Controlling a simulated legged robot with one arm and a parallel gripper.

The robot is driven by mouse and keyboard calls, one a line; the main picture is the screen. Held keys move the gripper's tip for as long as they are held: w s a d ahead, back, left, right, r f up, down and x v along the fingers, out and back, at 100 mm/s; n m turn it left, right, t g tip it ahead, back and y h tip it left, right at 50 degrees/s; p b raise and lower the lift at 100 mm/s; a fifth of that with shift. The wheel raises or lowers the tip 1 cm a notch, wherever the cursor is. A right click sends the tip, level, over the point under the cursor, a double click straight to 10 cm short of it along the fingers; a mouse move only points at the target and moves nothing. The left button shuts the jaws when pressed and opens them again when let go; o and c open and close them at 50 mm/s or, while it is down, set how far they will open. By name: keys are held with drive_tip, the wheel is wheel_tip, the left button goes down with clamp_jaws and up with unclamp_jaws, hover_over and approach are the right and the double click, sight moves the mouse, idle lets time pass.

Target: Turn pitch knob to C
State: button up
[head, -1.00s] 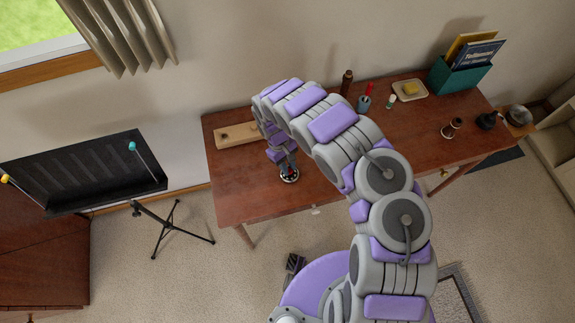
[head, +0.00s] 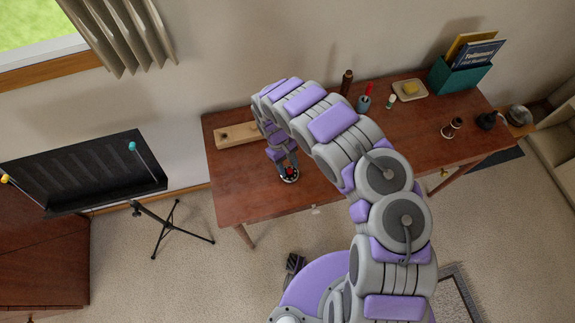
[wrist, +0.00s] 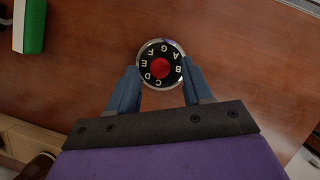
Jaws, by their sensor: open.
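The pitch knob (wrist: 160,66) is a round black dial with a silver rim, a red centre and white letters A to G. In the wrist view the letters look upside down, with C at the lower edge. I cannot make out a pointer mark. In the head view the knob (head: 290,175) is near the desk's front edge, partly hidden by my gripper (head: 285,168). In the wrist view my gripper (wrist: 163,84) is open, its two blue fingers on either side of the dial's lower half. I cannot tell whether they touch the rim.
The brown desk (head: 240,195) also holds a light wooden block (head: 236,135) behind the knob, a dark bottle (head: 347,82), a blue cup (head: 364,104), a tray (head: 410,91) and a teal book holder (head: 460,76). A music stand (head: 82,174) stands left of the desk.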

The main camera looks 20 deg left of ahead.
drive_tip(key=p+v, duration=0.1)
drive_tip(key=v, duration=1.6)
